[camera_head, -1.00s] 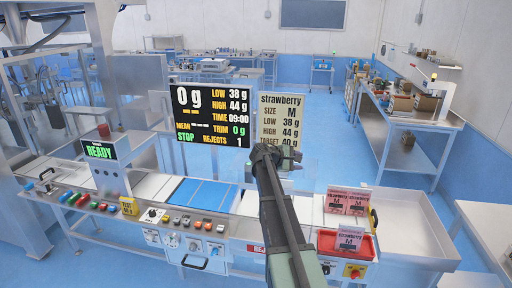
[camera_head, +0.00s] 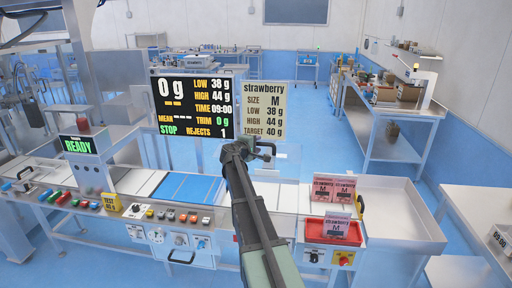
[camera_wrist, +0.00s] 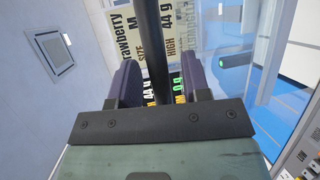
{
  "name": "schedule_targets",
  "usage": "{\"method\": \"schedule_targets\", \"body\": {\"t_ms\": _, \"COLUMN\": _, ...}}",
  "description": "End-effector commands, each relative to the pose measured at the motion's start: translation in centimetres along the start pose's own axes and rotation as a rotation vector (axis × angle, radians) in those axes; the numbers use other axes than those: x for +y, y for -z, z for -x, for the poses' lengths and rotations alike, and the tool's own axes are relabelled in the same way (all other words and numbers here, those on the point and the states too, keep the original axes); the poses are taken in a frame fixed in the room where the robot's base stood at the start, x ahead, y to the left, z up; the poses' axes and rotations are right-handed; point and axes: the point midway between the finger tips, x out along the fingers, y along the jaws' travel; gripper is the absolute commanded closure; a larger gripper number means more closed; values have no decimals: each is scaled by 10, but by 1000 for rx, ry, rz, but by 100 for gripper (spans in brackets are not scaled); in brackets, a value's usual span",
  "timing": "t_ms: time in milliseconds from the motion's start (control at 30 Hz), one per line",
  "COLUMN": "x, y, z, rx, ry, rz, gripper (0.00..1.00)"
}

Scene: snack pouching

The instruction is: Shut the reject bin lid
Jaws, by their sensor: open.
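My gripper (camera_head: 264,150) is raised in front of the conveyor line, just below the strawberry target card. In the wrist view its two dark fingers (camera_wrist: 161,78) are apart. A dark upright bar (camera_wrist: 154,40) shows between them; I cannot tell whether it touches them. I cannot make out the reject bin or its lid now. My arm covers the front panel of the line in the middle of the head view. A clear, faint panel (camera_head: 287,160) shows right of my gripper; I cannot tell what it belongs to.
The dark weight display (camera_head: 194,106) and the strawberry card (camera_head: 264,110) stand behind my gripper. A metal tray (camera_head: 415,226) lies farther right.

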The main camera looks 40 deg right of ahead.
Motion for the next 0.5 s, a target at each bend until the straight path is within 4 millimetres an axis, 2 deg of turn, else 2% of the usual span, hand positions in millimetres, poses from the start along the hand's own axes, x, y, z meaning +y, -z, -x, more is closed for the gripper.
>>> {"method": "schedule_targets", "body": {"t_ms": 267, "x": 0, "y": 0, "z": -4, "rx": -1, "ry": 0, "rz": 0, "gripper": 57}}
{"method": "schedule_targets", "body": {"t_ms": 500, "x": 0, "y": 0, "z": -3, "rx": -1, "ry": 0, "rz": 0, "gripper": 93}}
